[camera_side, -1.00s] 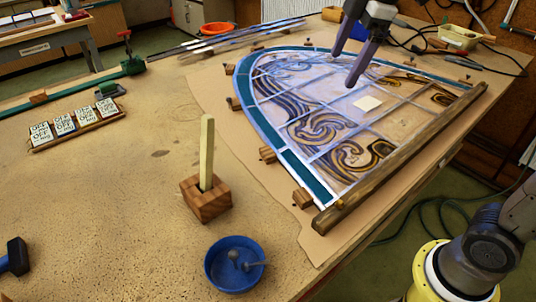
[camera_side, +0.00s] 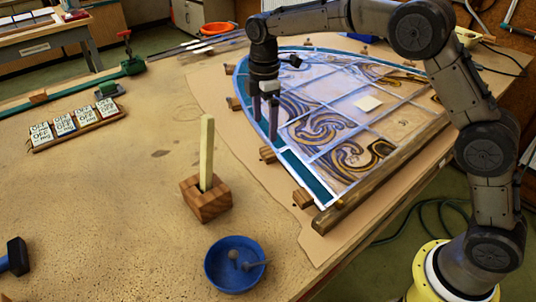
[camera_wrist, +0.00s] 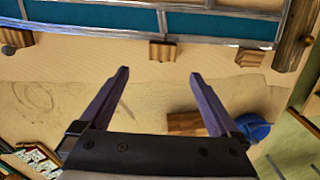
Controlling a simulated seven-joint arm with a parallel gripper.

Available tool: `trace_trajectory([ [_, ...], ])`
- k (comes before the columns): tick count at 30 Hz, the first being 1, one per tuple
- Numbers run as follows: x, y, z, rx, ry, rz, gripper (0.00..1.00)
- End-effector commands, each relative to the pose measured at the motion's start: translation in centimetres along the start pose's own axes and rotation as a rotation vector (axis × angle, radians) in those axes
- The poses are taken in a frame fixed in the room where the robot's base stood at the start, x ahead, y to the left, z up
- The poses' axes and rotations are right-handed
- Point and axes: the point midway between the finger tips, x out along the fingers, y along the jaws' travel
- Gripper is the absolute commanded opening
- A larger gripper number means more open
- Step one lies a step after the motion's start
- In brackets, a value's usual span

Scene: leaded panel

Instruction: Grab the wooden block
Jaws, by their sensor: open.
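A brown wooden block (camera_side: 205,200) stands on the table in the side view, with a pale upright stick (camera_side: 207,150) in its top. In the wrist view the block (camera_wrist: 184,123) shows behind the right finger, which hides part of it. My gripper (camera_side: 264,125) is open and empty above the left edge of the leaded panel (camera_side: 340,115), apart from the block and up and to the right of it in the side view. In the wrist view my gripper (camera_wrist: 158,73) has its two fingers spread wide with nothing between them.
A blue bowl (camera_side: 222,275) with small grey items stands close to the block. Small wooden blocks (camera_side: 268,154) line the panel's edge, and a wooden bar (camera_side: 390,175) borders it. A rack of labelled tiles (camera_side: 75,130) lies left. The table left of the block is clear.

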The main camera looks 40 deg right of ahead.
Motion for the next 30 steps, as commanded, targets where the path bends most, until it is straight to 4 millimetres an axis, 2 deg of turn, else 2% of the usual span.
trace_trajectory([
  [3, 2.0, -0.1, 0.1, 0.001, -0.001, -0.002, 0.97],
  [11, 3.9, -0.1, 0.1, 0.001, 0.0, 0.0, 0.97],
  [21, 8.2, -0.4, 0.7, 0.001, 0.0, -0.001, 0.97],
  [30, 8.8, -0.4, 0.7, 0.001, 0.001, 0.002, 0.97],
])
